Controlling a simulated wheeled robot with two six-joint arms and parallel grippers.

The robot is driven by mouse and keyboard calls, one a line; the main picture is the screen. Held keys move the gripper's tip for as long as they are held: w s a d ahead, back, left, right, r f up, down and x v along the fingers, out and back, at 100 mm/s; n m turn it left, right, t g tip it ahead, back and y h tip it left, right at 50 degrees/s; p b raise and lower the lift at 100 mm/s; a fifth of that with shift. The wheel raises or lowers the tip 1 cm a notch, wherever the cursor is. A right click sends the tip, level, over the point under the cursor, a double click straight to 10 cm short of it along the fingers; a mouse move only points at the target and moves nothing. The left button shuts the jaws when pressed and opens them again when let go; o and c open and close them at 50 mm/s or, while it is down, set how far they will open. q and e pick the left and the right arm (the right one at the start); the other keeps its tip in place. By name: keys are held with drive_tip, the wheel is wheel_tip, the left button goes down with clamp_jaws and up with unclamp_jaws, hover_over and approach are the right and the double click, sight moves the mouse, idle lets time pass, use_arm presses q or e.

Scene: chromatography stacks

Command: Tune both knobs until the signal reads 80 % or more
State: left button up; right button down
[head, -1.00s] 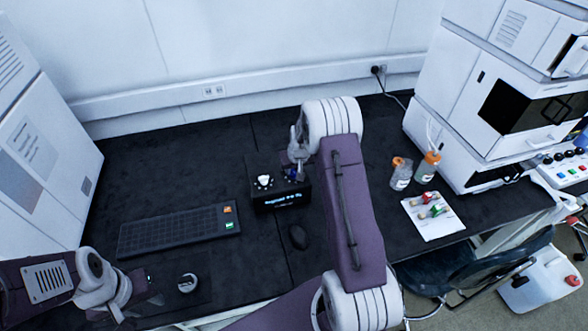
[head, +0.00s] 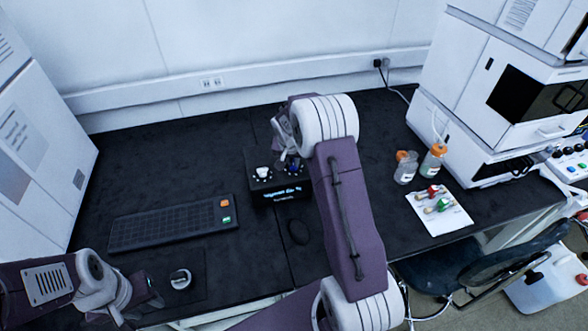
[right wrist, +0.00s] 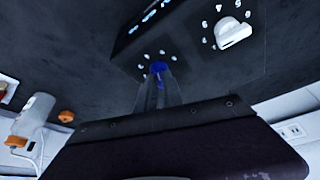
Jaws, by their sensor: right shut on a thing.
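The black tuning box (head: 270,200) stands on the dark bench. Its lit display (head: 284,193) faces me, but the reading is too small and blurred to make out. A white knob (head: 263,172) is on the left of its top and a blue knob (head: 293,170) on the right. In the right wrist view, the white knob (right wrist: 233,32) stands free amid its dial marks. My right gripper (right wrist: 159,78) is shut on the blue knob (right wrist: 158,67), partly hiding it. My left gripper (head: 140,306) is at the lower left, open and empty, away from the box.
Bottles (head: 406,168) and a white sheet (head: 445,222) with small coloured items are at the right. A round metal-topped object (head: 180,279) is near my left gripper.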

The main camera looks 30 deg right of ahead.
drive_tip(key=shift+w+a+f+m+g+h+b, duration=0.1)
drive_tip(key=shift+f+m+g+h+b, duration=0.15)
drive_tip(key=shift+m+b, duration=0.85)
use_arm(q)
drive_tip(key=shift+f+b, duration=0.45)
drive_tip(key=shift+f, duration=1.7)
use_arm(e)
drive_tip(key=shift+r+m+g+h, duration=0.2)
drive_tip(key=shift+m+g+h, duration=0.15)
drive_tip(key=shift+m, duration=0.55)
drive_tip(key=c, duration=1.5)
unclamp_jaws()
drive_tip(key=shift+a+r, duration=0.1)
drive_tip(key=shift+r, duration=0.05)
use_arm(q)
drive_tip(key=shift+r, duration=0.1)
use_arm(e)
drive_tip(key=v, duration=0.9)
